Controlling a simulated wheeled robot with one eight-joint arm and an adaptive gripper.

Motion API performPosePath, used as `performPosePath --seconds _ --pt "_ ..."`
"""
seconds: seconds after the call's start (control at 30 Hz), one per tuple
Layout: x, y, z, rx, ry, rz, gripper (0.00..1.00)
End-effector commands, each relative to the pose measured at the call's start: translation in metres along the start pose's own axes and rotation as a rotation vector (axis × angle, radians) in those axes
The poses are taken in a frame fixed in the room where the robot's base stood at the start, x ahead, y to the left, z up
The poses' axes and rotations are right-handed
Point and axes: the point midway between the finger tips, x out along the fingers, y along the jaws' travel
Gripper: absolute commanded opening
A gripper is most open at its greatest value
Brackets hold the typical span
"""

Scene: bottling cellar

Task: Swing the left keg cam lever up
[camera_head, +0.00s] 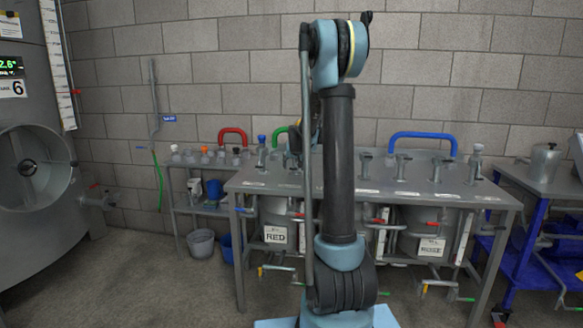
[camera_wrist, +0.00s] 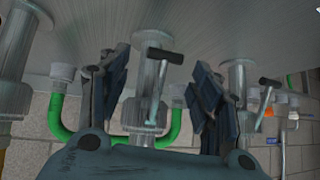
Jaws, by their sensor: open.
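My gripper (camera_wrist: 160,76) is open in the wrist view, its two dark fingers apart. Between them in the picture stands a steel keg fitting (camera_wrist: 147,103) with a bar-like lever (camera_wrist: 164,55) that ends in a black tip. The lever crosses sideways near the fitting's top; I see no finger touching it. A second fitting with a black-tipped lever (camera_wrist: 270,82) is right of the right finger. In the head view, the keg signed RED (camera_head: 275,234) is under the left part of the steel table (camera_head: 430,186); my arm hides the table's middle and most of my gripper.
A green hose loop (camera_wrist: 62,120) lies beyond the fittings in the wrist view, which looks upside down. In the head view, several more fittings stand on the table's right part, with a blue hose (camera_head: 420,135) behind. A bucket (camera_head: 201,243) stands on the floor left.

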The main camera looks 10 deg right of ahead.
Motion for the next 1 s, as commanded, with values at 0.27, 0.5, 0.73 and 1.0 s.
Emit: performPosePath --seconds 0.27,0.5,0.73,1.0 --pt "0.006 -0.001 0.001 -0.001 0.000 -0.001 0.59" --pt "0.006 -0.002 0.001 -0.001 0.000 -0.001 0.40" --pt "0.006 -0.002 0.001 -0.002 0.000 -0.001 0.00" --pt "0.005 -0.015 0.002 -0.007 -0.012 -0.011 0.00"
